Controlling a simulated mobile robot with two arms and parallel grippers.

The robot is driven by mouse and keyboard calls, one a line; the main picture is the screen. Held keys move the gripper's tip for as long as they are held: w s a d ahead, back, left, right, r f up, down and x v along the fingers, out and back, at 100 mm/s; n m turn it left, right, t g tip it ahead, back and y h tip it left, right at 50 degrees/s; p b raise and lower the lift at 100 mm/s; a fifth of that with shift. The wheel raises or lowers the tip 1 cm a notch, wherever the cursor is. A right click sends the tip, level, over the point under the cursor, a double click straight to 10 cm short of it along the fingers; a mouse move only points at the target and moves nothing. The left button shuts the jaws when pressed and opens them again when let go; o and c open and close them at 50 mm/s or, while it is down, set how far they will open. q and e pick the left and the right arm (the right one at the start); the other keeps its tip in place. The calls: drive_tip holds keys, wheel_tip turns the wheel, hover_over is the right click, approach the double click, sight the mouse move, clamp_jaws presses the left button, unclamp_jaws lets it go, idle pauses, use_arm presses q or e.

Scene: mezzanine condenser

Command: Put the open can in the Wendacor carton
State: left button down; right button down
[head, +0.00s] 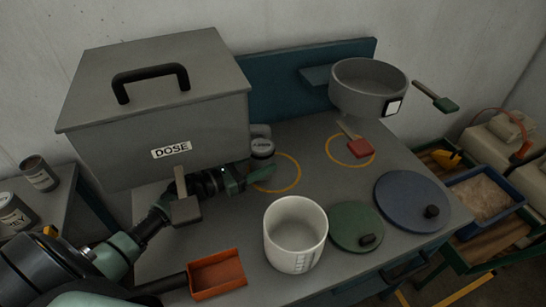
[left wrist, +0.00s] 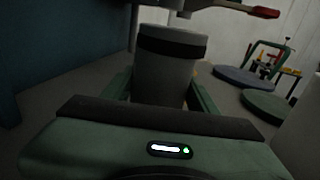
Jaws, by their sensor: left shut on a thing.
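My left gripper (head: 248,174) reaches in from the left, beside the grey DOSE box. Two labelled cans, one grey (head: 40,174) and one nearer (head: 14,214), stand on a side table at the left. I cannot make out a Wendacor carton. My right gripper is not in view.
The DOSE box (head: 120,135) stands at the back left of the bench. A white beaker (head: 296,235), green disc (head: 352,222), blue disc (head: 405,195) and orange scoop (head: 217,273) lie forward. A grey pan (head: 360,98) is at the back right, above the bench. Blue tray (head: 455,193) at far right.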

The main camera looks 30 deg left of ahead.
use_arm(q)
drive_tip(key=shift+w+d+r, duration=0.2)
drive_tip(key=shift+w+d, duration=0.1)
drive_tip(key=shift+w, duration=0.25)
drive_tip(key=x, duration=0.3)
drive_tip(key=shift+p, duration=0.35)
drive_tip(key=shift+f, duration=0.85)
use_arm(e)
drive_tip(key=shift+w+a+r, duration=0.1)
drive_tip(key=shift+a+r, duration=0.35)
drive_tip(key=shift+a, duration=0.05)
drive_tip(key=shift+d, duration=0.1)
